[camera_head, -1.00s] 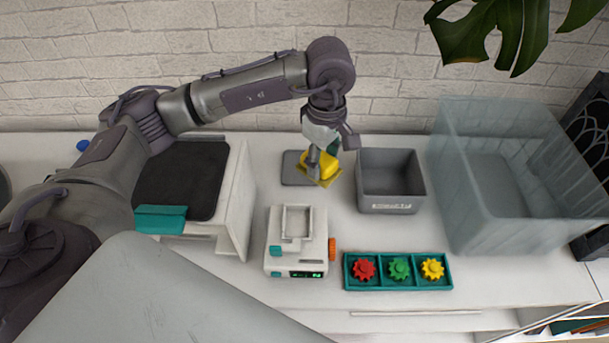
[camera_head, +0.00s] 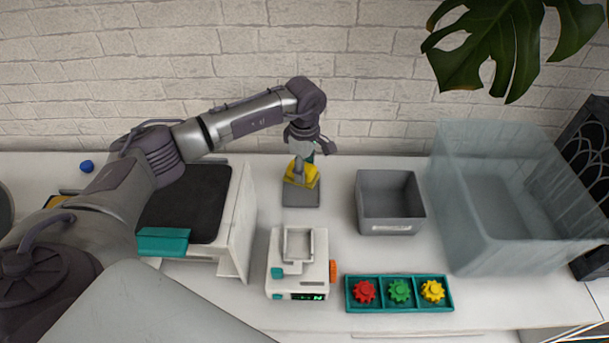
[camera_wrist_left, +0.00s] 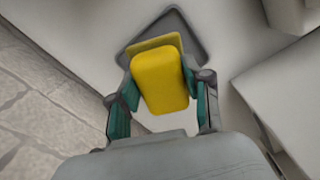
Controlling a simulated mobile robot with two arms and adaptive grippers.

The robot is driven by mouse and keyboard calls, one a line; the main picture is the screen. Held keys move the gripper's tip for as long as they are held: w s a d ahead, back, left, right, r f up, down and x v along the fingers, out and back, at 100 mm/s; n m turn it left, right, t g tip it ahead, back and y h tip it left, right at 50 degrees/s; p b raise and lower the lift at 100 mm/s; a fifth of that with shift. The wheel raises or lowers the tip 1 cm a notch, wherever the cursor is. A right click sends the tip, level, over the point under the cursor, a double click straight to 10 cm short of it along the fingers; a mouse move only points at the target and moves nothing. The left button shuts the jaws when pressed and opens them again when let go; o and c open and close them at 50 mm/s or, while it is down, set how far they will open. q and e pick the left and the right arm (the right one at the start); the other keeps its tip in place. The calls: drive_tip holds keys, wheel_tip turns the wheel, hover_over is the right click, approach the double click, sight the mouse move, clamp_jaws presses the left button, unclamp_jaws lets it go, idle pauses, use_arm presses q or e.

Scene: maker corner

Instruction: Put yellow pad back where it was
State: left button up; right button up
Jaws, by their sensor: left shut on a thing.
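The yellow pad (camera_head: 302,172) is a rounded block on a flatter yellow base, held in my left gripper (camera_head: 300,180). In the left wrist view the pad (camera_wrist_left: 160,80) sits between the two teal-lined fingers of the left gripper (camera_wrist_left: 160,95), which is shut on it. A flat dark grey tray (camera_head: 301,197) lies on the white table, under or just in front of the pad. It also shows in the left wrist view (camera_wrist_left: 188,38) behind the pad. I cannot tell whether the pad touches the tray. My right gripper is not in view.
A grey open bin (camera_head: 391,226) stands right of the tray, with a large clear tub (camera_head: 480,245) beyond it. A white device (camera_head: 298,280) and a teal tray of gears (camera_head: 398,307) stand in front. A black-topped white machine (camera_head: 232,220) is at left.

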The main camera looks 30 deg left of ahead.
use_arm(q)
wheel_tip(320, 180, down, 3)
drive_tip(key=shift+f+p, duration=0.2)
drive_tip(key=shift+p, duration=0.25)
drive_tip(key=shift+f, duration=0.1)
drive_tip(key=shift+f, duration=0.15)
drive_tip(key=o, duration=1.1)
